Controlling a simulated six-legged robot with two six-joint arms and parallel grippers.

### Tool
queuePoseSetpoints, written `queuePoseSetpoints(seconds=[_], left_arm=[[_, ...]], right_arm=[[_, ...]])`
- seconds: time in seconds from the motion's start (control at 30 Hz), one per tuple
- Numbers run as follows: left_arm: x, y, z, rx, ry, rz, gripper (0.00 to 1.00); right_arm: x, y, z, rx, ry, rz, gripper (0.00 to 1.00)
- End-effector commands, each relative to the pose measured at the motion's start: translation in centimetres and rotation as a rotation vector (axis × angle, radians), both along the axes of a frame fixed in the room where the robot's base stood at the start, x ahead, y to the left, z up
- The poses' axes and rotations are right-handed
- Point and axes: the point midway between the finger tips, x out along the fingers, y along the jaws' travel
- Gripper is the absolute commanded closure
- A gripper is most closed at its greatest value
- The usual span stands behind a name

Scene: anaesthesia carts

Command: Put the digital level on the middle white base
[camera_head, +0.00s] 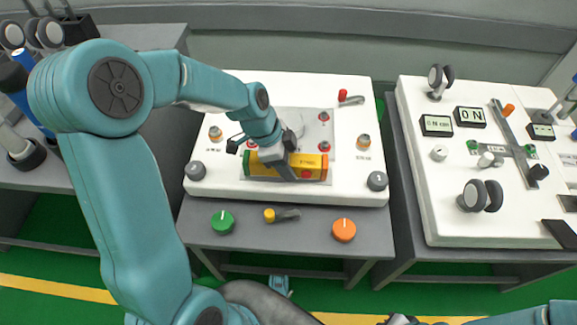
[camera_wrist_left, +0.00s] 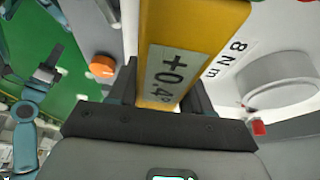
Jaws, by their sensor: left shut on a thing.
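The digital level is a yellow bar (camera_head: 312,163) over the front part of the middle white base (camera_head: 275,87). Its long side runs left to right in the head view. My left gripper (camera_head: 283,160) is shut on the level near its middle. In the left wrist view the yellow level (camera_wrist_left: 190,25) stands between the fingers, its display reading +0.4°. I cannot tell whether its underside touches the grey panel (camera_head: 290,118) of the base. My right gripper (camera_head: 400,320) is only partly in view at the bottom edge, its jaws unclear.
Several knobs and a red-handled lever (camera_head: 350,98) surround the panel on the base. A green knob (camera_head: 222,222), a yellow-tipped lever (camera_head: 283,215) and an orange knob (camera_head: 344,230) sit on the cart front. Another white base (camera_head: 420,90) with switches stands to the right.

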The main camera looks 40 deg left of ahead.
Motion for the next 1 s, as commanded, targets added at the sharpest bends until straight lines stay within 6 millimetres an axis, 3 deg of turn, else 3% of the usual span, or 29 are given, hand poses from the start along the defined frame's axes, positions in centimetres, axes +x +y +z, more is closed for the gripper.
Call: queuePoseSetpoints(seconds=[0.03, 0.37, 0.4, 0.77, 1.0], left_arm=[[0.0, 0.0, -0.8, 0.000, 0.000, 0.001, 0.98], [0.0, 0.0, -1.0, 0.001, -0.002, 0.001, 0.98], [0.0, 0.0, -0.9, 0.000, -0.001, 0.000, 0.41], [0.0, 0.0, -0.4, 0.000, -0.001, 0.000, 0.40], [-0.9, 1.6, 4.0, 0.002, -0.005, 0.004, 0.40]], right_arm=[[0.0, 0.0, -0.4, 0.000, 0.000, 0.000, 1.00], [0.0, 0.0, -0.6, 0.000, 0.000, 0.000, 1.00], [0.0, 0.0, -0.5, 0.000, 0.000, 0.000, 1.00], [0.0, 0.0, 0.0, 0.000, 0.000, 0.000, 1.00], [0.0, 0.0, 1.5, 0.000, 0.000, 0.000, 1.00]])
